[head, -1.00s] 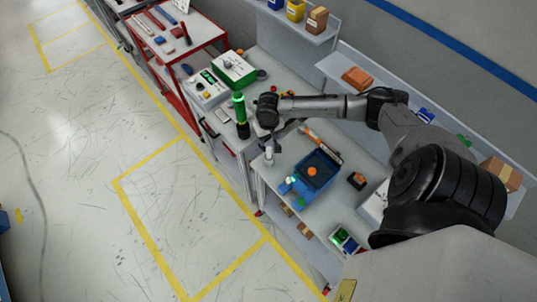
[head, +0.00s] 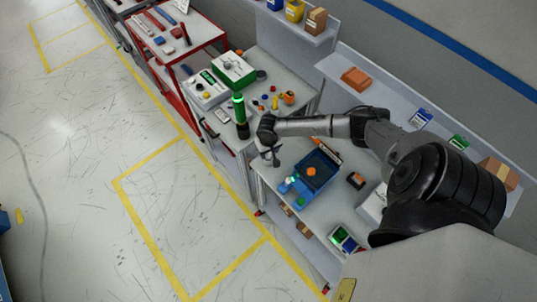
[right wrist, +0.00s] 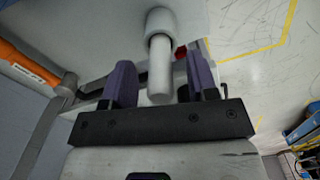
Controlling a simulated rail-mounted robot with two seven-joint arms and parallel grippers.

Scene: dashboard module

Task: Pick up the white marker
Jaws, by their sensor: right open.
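The white marker (right wrist: 160,62) shows in the right wrist view as a pale cylinder with a wider end. It lies between the two purple fingers of my right gripper (right wrist: 161,82), with visible gaps on both sides. The right gripper is open and not closed on it. In the head view my right gripper (head: 273,157) is at the left edge of the near workbench, where it partly covers the marker. My left gripper is not in view.
A dark blue bin (head: 317,170) with an orange item stands right of the gripper. A green-topped dark cylinder (head: 240,112) stands on the bench behind. A shelf (head: 385,98) runs along the wall.

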